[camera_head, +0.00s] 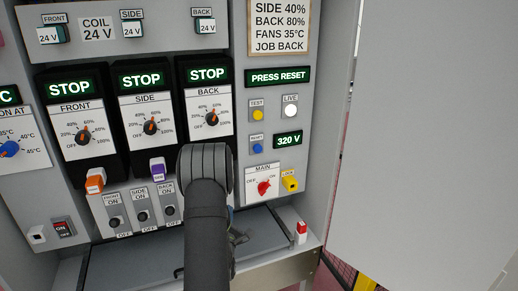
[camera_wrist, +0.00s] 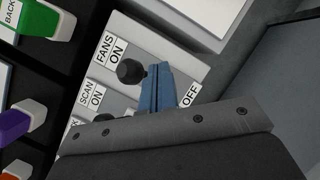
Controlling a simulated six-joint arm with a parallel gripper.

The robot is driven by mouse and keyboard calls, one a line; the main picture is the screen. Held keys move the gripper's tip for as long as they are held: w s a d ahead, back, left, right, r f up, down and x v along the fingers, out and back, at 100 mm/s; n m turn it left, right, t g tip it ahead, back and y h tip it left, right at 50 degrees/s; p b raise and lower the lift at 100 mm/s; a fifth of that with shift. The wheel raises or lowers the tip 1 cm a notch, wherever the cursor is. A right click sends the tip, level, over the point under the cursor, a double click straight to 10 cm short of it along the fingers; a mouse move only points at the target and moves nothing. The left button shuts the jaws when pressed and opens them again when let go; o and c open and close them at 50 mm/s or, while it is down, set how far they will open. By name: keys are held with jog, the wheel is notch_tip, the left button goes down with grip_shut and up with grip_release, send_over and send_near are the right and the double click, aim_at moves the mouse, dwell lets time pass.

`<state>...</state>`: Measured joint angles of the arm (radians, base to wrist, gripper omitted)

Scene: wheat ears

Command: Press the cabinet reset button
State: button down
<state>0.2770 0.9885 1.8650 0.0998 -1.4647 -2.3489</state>
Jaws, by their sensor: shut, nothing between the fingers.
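The cabinet's reset button (camera_head: 257,148) is a small blue round button on a grey plate, right of the BACK dial and below the yellow TEST button (camera_head: 258,115). It is unobstructed in the head view and does not show in the wrist view. A display above reads PRESS RESET (camera_head: 278,77). My gripper is mostly hidden behind my arm in the head view, low and left of the button. In the wrist view its blue fingers (camera_wrist: 157,72) are together and empty, beside the black FANS switch knob (camera_wrist: 131,71); I cannot tell whether they touch it.
The red MAIN knob (camera_head: 264,187) and a yellow lock-like piece (camera_head: 290,183) sit below the reset button. Dials and a row of switches (camera_head: 142,215) lie to the left. A large pale panel (camera_head: 425,140) stands at the right. A grey shelf (camera_head: 265,262) juts out below.

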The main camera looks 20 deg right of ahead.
aim_at(258, 149)
jog(key=s+d+r+m+h, duration=0.2)
jog(key=d+r+m+h, duration=0.1)
jog(key=d+r+m, duration=0.3)
jog(key=s+d+r+m+g+h, duration=0.1)
jog(key=s+d+r+m+h, duration=0.1)
jog(key=d+r+m+h, duration=0.2)
jog(key=d+r+m, duration=0.3)
jog(key=r+m, duration=0.3)
jog(key=r, duration=0.1)
jog(key=shift+s+d+r, duration=0.3)
jog(key=shift+s+r, duration=0.1)
jog(key=shift+w, duration=0.1)
jog(key=w, duration=0.8)
jog(key=shift+w, duration=0.3)
jog(key=shift+w, duration=0.1)
dwell(0.8)
jog(key=shift+w, duration=0.35)
